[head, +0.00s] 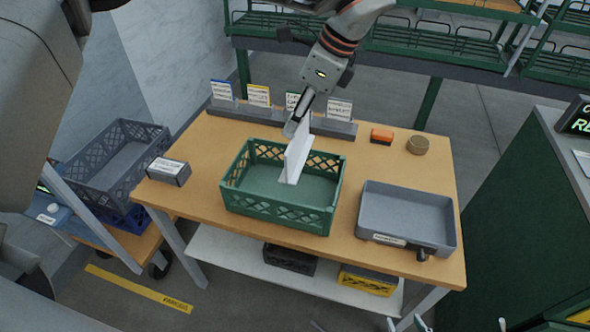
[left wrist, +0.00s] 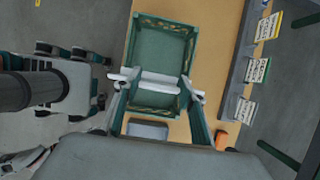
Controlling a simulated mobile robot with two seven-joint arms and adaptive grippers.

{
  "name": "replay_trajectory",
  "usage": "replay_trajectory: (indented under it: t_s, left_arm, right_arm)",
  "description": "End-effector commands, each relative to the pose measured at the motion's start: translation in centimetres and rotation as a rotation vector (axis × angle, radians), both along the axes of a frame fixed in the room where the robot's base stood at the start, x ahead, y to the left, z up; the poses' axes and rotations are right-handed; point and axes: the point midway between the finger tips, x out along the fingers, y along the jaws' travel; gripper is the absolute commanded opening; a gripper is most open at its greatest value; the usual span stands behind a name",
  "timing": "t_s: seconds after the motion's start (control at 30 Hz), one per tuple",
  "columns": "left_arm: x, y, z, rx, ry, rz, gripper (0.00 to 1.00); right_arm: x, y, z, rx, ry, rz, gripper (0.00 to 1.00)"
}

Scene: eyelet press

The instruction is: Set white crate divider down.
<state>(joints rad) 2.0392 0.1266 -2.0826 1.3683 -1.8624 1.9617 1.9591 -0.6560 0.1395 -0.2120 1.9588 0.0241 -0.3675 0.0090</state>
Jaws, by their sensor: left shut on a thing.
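My left gripper (head: 292,128) is shut on the upper edge of the white crate divider (head: 298,156). In the left wrist view the divider (left wrist: 160,80) spans between the two fingers of the gripper (left wrist: 160,92), across the crate. The divider stands roughly upright over the middle of the green crate (head: 275,218), its lower edge within the crate's outline. I cannot tell whether it touches the floor of the crate. The crate is otherwise empty. Small pale tips at the bottom edge of the head view may belong to my right gripper; its state is unclear.
The crate sits on a wooden table (head: 195,160). A grey tray (head: 405,210) stands to its right, a labelled grey block (head: 168,171) to its left.

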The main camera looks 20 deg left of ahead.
Motion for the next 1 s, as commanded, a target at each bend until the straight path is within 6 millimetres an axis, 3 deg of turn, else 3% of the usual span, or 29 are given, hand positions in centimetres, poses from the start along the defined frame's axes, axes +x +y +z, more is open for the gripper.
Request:
replay_trajectory:
  t_s: [0.2,0.4,0.67,0.9,1.0]
  left_arm:
    - [-0.1,0.0,-5.6,0.000,0.005,-0.001,0.13]
    - [-0.1,0.0,-9.4,0.000,0.004,-0.001,0.13]
    - [0.0,0.0,-11.2,0.000,0.000,-0.001,0.13]
    - [0.0,0.0,-14.4,0.000,0.002,0.000,0.13]
    - [0.0,0.0,-14.9,0.000,-0.001,-0.001,0.13]
  right_arm:
    - [0.0,0.0,-0.1,-0.001,0.003,0.001,0.40]
    - [0.6,0.0,0.6,0.001,-0.011,0.001,0.40]
    - [0.8,0.1,1.1,0.003,-0.019,0.001,0.40]
    - [0.7,0.1,1.1,0.002,-0.017,0.001,0.40]
    - [0.7,0.1,1.0,0.002,-0.015,0.000,0.40]
